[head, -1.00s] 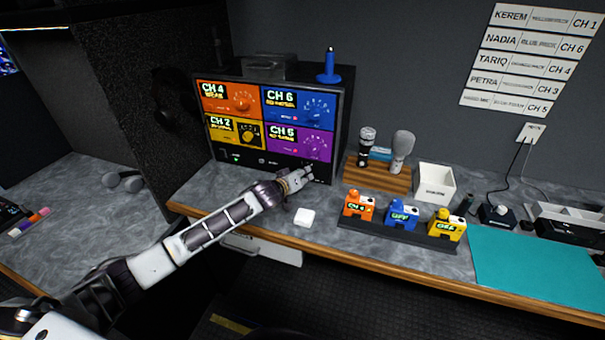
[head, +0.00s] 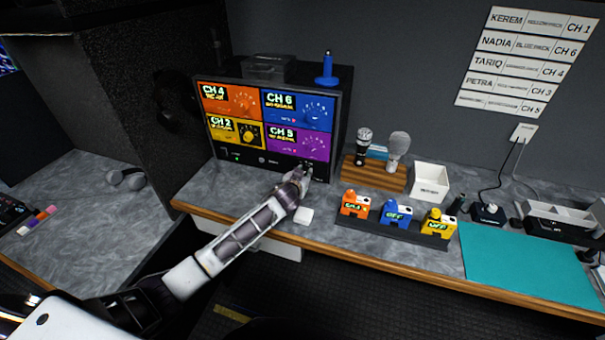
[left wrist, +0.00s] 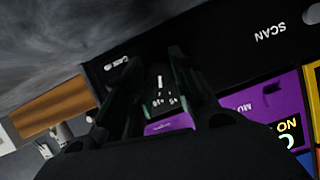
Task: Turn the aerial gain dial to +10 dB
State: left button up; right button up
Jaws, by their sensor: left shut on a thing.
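The receiver rack (head: 262,172) stands at the back of the desk with four coloured channel panels above a black bottom strip. My left gripper (head: 305,172) is at the right end of that strip, its fingers against the front. In the left wrist view, my left gripper (left wrist: 155,62) has its two dark fingers on either side of the aerial gain dial (left wrist: 160,80), shut on it. Small white marks beside it seem to read +10 and +5. The dial is mostly dark and shadowed, so its setting is not clear. My right gripper is not in view.
Orange, blue and yellow packs (head: 397,213) stand in a dark tray to the right. Behind them are microphones in a wooden holder (head: 374,176) and a white bin (head: 447,183).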

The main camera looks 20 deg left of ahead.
pick_arm(q)
jog(key=shift+f+m+y, duration=0.1)
jog(key=shift+m+y, duration=0.5)
jog(key=shift+m, duration=0.1)
jog(key=o, duration=1)
jog(key=shift+o, duration=0.2)
jog(key=shift+s, duration=0.2)
jog(key=v, duration=1.1)
jog(key=shift+s, duration=0.3)
jog(key=shift+d, duration=0.1)
